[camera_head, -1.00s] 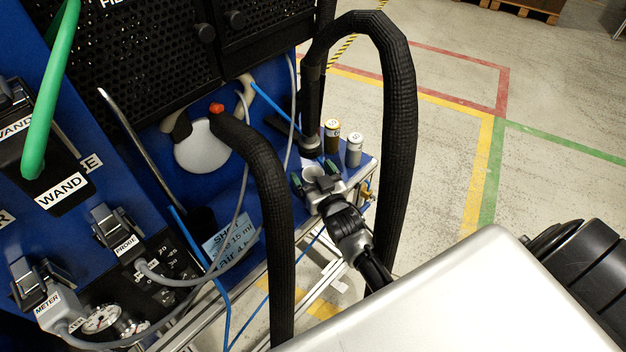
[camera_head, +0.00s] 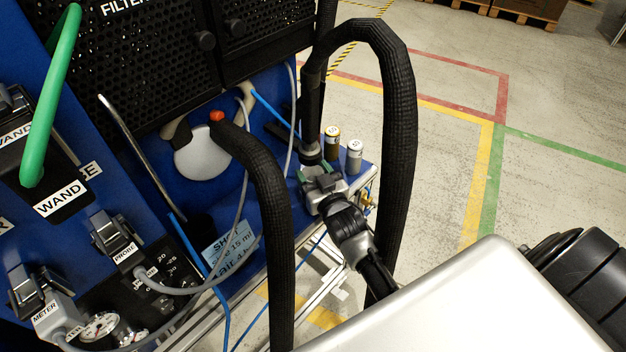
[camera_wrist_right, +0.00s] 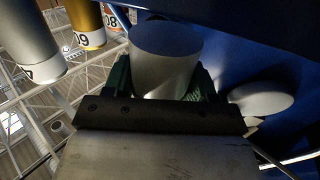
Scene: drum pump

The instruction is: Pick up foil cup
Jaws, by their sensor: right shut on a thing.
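The foil cup (camera_wrist_right: 165,62) is a plain silver-grey cup in the right wrist view. It sits between the green finger pads of my right gripper (camera_wrist_right: 165,85), which is shut on it. In the head view my right gripper (camera_head: 322,178) is over the blue bench edge, just below the base of the black hose. The cup is hard to make out there among the fingers. My left gripper is not in view.
A gold canister (camera_head: 332,143) and a silver canister (camera_head: 354,157) stand close behind the gripper. Thick black hoses (camera_head: 398,150) (camera_head: 268,190) rise on both sides of my right arm. A white disc (camera_head: 203,152) is on the blue panel. Open floor lies right.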

